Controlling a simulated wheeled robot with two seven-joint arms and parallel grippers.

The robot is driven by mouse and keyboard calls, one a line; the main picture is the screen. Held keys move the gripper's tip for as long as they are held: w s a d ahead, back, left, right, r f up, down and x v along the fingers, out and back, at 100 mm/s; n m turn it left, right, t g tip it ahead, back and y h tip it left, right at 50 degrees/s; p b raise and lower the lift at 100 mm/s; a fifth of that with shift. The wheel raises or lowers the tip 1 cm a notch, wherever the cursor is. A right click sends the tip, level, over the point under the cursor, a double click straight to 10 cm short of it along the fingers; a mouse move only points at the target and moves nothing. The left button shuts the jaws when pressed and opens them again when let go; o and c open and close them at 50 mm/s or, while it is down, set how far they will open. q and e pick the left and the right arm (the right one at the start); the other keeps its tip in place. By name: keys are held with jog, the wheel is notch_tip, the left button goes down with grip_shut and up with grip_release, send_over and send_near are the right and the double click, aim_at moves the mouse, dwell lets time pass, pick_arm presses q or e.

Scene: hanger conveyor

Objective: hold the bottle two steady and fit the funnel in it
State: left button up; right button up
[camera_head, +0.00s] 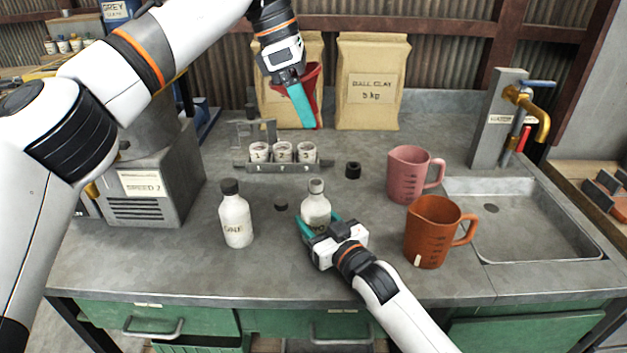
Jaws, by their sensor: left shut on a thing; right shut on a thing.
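My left gripper (301,106) is shut on the red funnel (314,78). It holds the funnel up, in front of the paper bags in the picture, with the wide end upward. The teal finger hides part of the funnel. My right gripper (319,224) is shut on a white bottle (316,206) that stands upright on the bench, with a greyish neck and no dark cap on it. Its label is partly hidden by the fingers, so I cannot read its number. The funnel is apart from the bottle, higher in the picture.
A dark-capped white bottle (236,220) stands to the left. Loose black caps (353,170) (281,205) lie nearby. A rack (270,167) of numbered cups is behind. Pink (406,178) and orange (428,233) jugs and a sink (530,225) are right.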

aim_at(318, 123)
pick_arm(q)
jog(key=d+f+m+y, duration=0.2)
jog(key=f+m+y, duration=0.1)
jog(key=shift+f, duration=0.2)
jog(key=shift+d+f+m+y, duration=0.1)
jog(key=shift+f+m+y, duration=0.35)
jog(key=shift+m, duration=0.25)
pick_arm(e)
jog(key=shift+d, duration=0.1)
pick_arm(q)
jog(key=shift+a+f, duration=0.2)
jog(key=shift+f, duration=0.75)
jog(key=shift+d+f, duration=0.1)
jog(key=shift+f, duration=1.7)
jog(key=shift+f, duration=2)
jog(key=o, duration=0.7)
jog(key=shift+o, duration=1.2)
jog(key=shift+r, duration=0.1)
